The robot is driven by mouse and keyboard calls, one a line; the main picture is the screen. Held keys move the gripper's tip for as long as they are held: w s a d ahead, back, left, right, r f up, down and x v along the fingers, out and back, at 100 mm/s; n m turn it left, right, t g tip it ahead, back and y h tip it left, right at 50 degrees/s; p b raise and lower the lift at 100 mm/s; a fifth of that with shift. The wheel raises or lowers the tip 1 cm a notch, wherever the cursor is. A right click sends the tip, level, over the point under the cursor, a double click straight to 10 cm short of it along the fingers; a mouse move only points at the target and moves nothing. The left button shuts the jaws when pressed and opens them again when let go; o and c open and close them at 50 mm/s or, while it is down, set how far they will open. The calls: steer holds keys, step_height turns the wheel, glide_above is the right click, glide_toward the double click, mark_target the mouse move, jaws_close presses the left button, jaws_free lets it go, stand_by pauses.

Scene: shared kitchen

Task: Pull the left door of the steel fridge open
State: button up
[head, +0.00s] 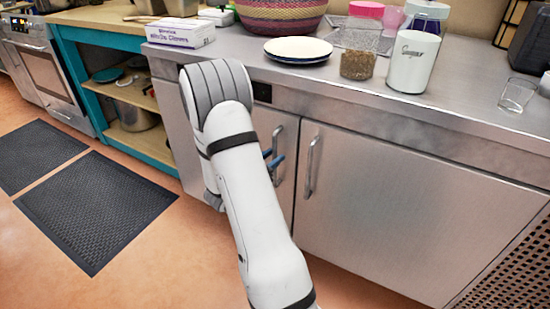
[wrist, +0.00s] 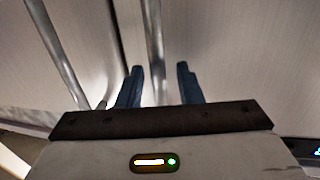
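The steel fridge is a low counter unit with two doors. Its left door (head: 174,122) looks shut and is partly hidden behind my arm. The left door's bar handle (head: 277,138) is upright near the door's right edge. My gripper (head: 272,160) is at this handle, with its blue fingertips showing beside my arm. In the wrist view, my gripper (wrist: 160,84) has its two fingers apart, with the handle bar (wrist: 153,45) running between them. Gaps show on both sides of the bar.
The right door (head: 400,205) is shut, with its own handle (head: 311,165) close by. The steel countertop (head: 460,125) above carries plates (head: 298,48), a white canister (head: 413,62), and a glass (head: 517,94) near the front edge. Dark mats (head: 98,210) lie on the open floor at left.

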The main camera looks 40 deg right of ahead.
steer(key=shift+w+d, duration=0.15)
steer(key=shift+d, duration=0.5)
jaws_close()
